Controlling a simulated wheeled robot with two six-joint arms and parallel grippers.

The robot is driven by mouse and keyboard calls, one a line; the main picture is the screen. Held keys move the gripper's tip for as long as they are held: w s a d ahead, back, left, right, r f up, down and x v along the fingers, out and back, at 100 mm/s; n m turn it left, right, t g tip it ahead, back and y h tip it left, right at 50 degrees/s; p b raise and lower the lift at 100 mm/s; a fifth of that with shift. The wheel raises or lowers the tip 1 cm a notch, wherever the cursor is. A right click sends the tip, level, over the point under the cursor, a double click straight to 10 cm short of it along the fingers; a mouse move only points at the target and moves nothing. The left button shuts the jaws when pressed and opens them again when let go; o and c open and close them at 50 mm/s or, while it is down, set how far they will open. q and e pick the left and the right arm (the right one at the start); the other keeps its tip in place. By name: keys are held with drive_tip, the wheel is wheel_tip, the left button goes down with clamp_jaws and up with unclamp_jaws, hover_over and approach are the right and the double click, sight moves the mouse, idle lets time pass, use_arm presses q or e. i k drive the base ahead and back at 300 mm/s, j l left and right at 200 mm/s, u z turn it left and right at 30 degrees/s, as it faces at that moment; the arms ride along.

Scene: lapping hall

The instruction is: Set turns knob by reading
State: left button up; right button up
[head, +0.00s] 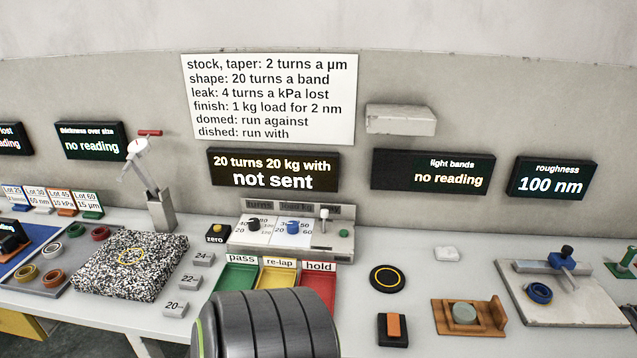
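The control box (240,240) stands at the back middle of the bench. The dark turns knob (254,224) is on its left dial, and a blue load knob (293,227) is on the dial beside it. A lever with a white top (324,214) is at the right of the box. The display (273,174) above reads "20 turns 20 kg with" and "not sent". The rule sign (270,98) gives 2 turns a µm, 20 turns a band and 4 turns a kPa lost. The roughness display (552,179) reads 100 nm. Neither gripper is in view.
The thickness display (90,141) and light bands display (432,172) show no reading. Green (237,276), yellow and red trays stand before the box, partly hidden by a dark part of mine. A speckled granite block (120,280) is left; a gauge plate (590,305) is right.

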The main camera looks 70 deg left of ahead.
sight(253, 224)
drive_tip(key=u, duration=2.55)
